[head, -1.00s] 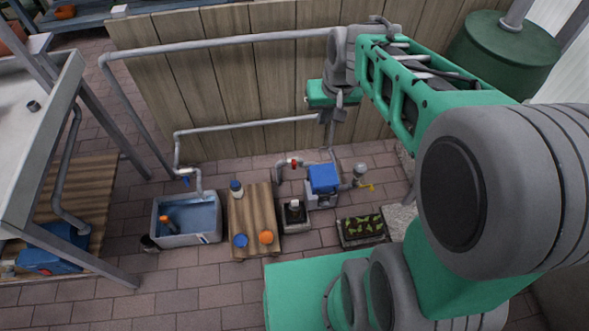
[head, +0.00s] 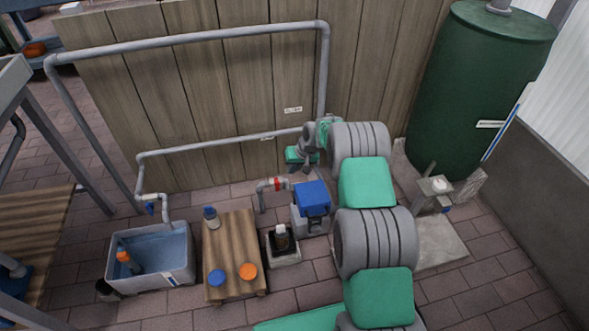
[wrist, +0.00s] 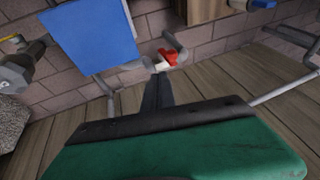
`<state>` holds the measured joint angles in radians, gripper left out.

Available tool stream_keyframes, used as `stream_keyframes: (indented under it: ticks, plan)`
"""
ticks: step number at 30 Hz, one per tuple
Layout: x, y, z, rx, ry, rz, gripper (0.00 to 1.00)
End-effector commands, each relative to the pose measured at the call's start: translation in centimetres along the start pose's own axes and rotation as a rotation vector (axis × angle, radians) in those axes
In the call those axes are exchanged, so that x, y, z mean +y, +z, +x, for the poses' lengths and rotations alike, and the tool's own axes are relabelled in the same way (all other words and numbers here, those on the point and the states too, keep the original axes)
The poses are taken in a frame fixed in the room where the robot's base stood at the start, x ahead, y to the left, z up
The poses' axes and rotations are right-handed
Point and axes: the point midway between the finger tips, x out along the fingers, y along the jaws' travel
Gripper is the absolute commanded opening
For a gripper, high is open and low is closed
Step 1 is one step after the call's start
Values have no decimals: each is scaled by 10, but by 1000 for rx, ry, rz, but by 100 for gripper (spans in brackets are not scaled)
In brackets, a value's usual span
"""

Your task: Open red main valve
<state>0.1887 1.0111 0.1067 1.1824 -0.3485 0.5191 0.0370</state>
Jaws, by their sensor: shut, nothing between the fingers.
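The red valve (head: 277,184) sits on the grey pipe to the left of the blue-topped pump (head: 311,194). It also shows in the wrist view as a red handle (wrist: 168,56) on a pale pipe piece, just beyond my fingertips. My gripper (head: 304,168) is above and slightly right of the valve in the head view, in front of the fence. In the wrist view my gripper (wrist: 157,78) has its dark fingers together, pointing at the valve. Nothing is held. I cannot tell whether the fingertips touch the valve.
A water basin (head: 150,258) and a wooden board (head: 232,255) with a bottle and two round caps lie to the left. A small box with a jar (head: 282,240) stands in front of the pump. A green tank (head: 480,90) stands at right. Pipes run along the fence (head: 230,90).

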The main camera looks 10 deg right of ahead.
Motion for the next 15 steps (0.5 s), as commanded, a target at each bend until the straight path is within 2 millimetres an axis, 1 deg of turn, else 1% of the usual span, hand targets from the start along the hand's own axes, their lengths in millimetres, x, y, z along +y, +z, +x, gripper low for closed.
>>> stream_keyframes:
  ticks: [1, 3, 5, 6, 10, 15]
  plan:
    - [1, 2, 17, -1, 0, -1, 0]
    - [1, 2, 33, -1, 0, -2, 0]
    - [1, 2, 45, -1, 0, -2, 0]
    - [-4, 4, 50, -1, 0, -3, 0]
    - [-14, 7, 65, 0, 1, -2, 0]
    - [-19, 8, 70, 1, 1, -2, 0]
